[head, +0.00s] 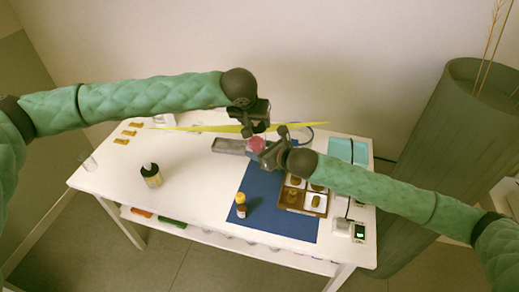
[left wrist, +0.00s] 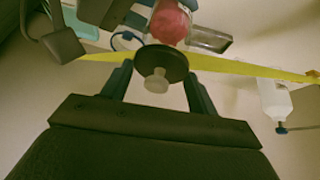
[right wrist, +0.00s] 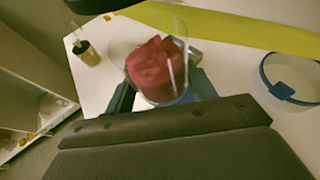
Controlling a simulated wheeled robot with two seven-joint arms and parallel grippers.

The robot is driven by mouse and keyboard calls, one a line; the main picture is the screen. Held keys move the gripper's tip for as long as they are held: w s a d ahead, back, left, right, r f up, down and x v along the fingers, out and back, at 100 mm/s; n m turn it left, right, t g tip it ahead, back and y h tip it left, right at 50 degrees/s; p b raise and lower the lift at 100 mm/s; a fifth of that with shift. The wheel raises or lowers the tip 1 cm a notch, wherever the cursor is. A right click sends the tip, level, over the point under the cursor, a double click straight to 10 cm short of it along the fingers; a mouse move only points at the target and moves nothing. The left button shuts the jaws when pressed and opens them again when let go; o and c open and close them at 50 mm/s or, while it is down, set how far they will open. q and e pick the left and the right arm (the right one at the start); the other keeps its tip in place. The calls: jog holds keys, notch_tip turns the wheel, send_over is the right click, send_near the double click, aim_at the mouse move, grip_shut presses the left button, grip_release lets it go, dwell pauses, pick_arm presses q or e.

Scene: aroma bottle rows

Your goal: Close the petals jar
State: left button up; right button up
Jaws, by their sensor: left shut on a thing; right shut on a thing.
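The petals jar (head: 257,145) is a clear glass holding red petals (right wrist: 155,66). My right gripper (head: 264,152) is shut on it and holds it up above the back of the table. The lid (left wrist: 163,62) is a dark disc with a clear knob (left wrist: 156,83). My left gripper (left wrist: 158,90) is shut on the knob. In the left wrist view the lid overlaps the near end of the jar, and I cannot tell whether they touch.
A long yellow strip (head: 200,128) crosses behind the grippers. A grey tray (head: 229,146), a blue mat (head: 265,205) and a brown compartment box (head: 291,197) lie on the white table (head: 195,190). A dark bottle (head: 151,176) and a small amber bottle (head: 241,208) stand in front.

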aim_at(253, 128)
pick_arm(q)
jog(key=shift+f, duration=0.4)
jog(key=shift+r, duration=0.1)
dwell(0.6)
jog(key=shift+f, duration=0.95)
jog(key=shift+f, duration=0.6)
jog(key=o, duration=1.1)
jog(key=shift+o, duration=0.2)
